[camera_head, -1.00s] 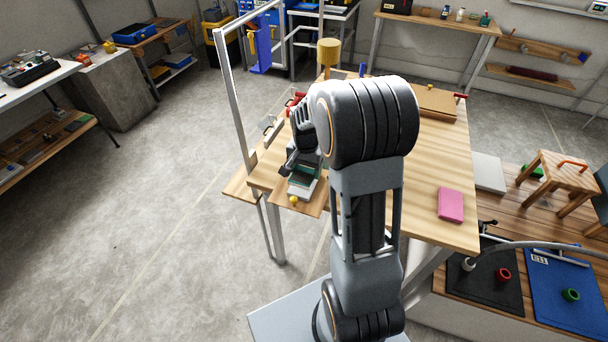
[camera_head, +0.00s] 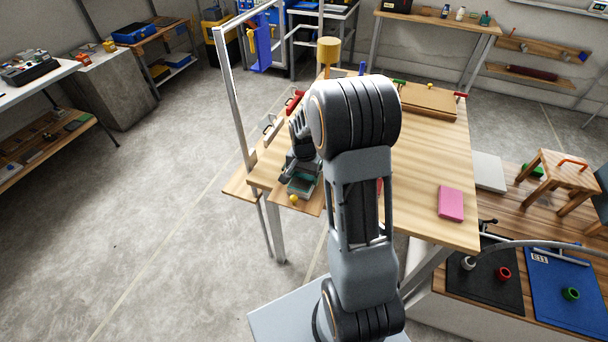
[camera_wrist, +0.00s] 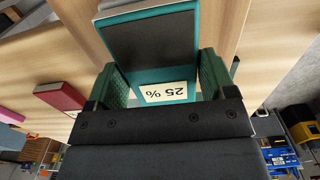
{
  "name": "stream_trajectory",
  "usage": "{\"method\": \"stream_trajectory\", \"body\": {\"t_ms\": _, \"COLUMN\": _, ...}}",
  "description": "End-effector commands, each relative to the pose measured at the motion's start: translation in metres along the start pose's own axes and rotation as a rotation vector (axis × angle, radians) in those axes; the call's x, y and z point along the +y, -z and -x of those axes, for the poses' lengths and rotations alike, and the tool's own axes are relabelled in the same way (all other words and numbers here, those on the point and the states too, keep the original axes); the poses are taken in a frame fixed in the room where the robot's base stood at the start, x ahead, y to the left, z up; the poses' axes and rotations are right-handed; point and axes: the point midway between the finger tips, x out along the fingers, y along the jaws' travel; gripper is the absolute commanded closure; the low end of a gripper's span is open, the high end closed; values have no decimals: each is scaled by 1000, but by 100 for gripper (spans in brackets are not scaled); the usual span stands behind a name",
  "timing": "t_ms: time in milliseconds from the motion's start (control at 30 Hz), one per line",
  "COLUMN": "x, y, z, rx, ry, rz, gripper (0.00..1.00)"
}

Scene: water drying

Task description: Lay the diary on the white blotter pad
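My gripper (camera_wrist: 165,85) points down over the far left part of the wooden table, its green-padded fingers apart. Between them in the wrist view is a teal thing (camera_wrist: 150,76) with a dark face and a "25 %" label; contact with the pads is not clear. It also shows beneath my gripper in the head view (camera_head: 302,185). A dark red book-like thing (camera_wrist: 60,97), perhaps the diary, lies off to the left in the wrist view. In the head view my arm mostly hides it.
A pink block (camera_head: 451,204) lies on the right of the table. A pale flat panel (camera_head: 489,172) lies beyond its right edge. A brown board (camera_head: 428,101) is at the back. A metal frame post (camera_head: 236,95) rises close left of my gripper.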

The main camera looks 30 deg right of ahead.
Motion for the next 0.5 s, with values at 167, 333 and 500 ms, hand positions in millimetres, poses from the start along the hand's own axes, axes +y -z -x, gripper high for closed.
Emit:
{"method": "stream_trajectory", "body": {"t_ms": 167, "x": 0, "y": 0, "z": 0, "rx": -1, "ry": -1, "rz": 0, "gripper": 6}}
{"method": "stream_trajectory", "body": {"t_ms": 333, "x": 0, "y": 0, "z": 0, "rx": -1, "ry": -1, "rz": 0, "gripper": 3}}
{"method": "stream_trajectory", "body": {"t_ms": 500, "x": 0, "y": 0, "z": 6, "rx": 0, "ry": 0, "rz": 0, "gripper": 3}}
